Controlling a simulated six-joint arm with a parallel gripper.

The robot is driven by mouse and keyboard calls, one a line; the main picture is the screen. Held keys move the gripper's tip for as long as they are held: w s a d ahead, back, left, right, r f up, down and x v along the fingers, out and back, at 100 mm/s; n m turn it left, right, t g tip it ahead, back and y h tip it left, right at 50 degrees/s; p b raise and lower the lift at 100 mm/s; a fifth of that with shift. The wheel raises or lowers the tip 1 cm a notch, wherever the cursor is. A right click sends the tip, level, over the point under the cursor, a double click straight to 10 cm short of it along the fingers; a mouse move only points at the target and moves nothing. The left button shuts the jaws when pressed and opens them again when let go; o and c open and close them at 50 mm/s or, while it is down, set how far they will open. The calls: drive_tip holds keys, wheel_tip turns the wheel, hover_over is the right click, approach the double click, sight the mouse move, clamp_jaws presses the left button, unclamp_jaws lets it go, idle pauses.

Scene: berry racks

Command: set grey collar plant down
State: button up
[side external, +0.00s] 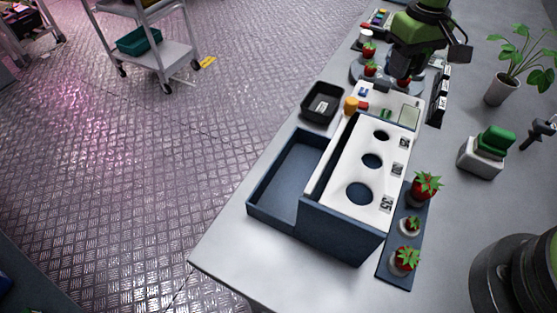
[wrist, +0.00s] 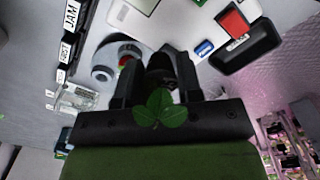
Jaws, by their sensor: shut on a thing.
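My gripper (side external: 405,72) is over the round grey stand (side external: 358,74) at the far end of the table. In the wrist view, my gripper (wrist: 158,85) is shut on a plant with green leaves (wrist: 160,108). Its collar is hidden between the fingers, so its colour cannot be told. A red berry (side external: 403,81) shows just under the gripper in the side view. Two more red berries sit on the stand, one at the back (side external: 369,50) and one in front (side external: 371,69). I cannot tell whether the held plant touches the stand.
A white-topped rack (side external: 381,152) with three empty holes stands mid-table beside a blue tray (side external: 290,175). A blue strip (side external: 395,275) holds three berry plants. A black bin (side external: 322,103), a potted plant (side external: 502,88) and a green-topped block (side external: 480,155) stand nearby.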

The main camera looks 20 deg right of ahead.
drive_tip(key=a+n, duration=0.1)
drive_tip(key=a, duration=0.2)
drive_tip(key=a+n, duration=0.1)
drive_tip(key=a, duration=0.3)
drive_tip(key=a+n, duration=0.1)
drive_tip(key=a, duration=0.2)
drive_tip(key=shift+s+a, duration=0.35)
drive_tip(key=shift+s, duration=0.05)
drive_tip(key=s+a+n, duration=0.2)
drive_tip(key=s+a, duration=0.1)
drive_tip(key=a, duration=0.4)
drive_tip(key=s+a+n, duration=0.3)
drive_tip(key=a, duration=0.3)
drive_tip(key=n, duration=0.5)
hover_over(242, 247)
wheel_tip(242, 247, down, 6)
drive_tip(key=shift+r, duration=0.2)
drive_tip(key=shift+f, duration=2.05)
drive_tip(key=shift+f, duration=0.2)
drive_tip(key=o, duration=0.9)
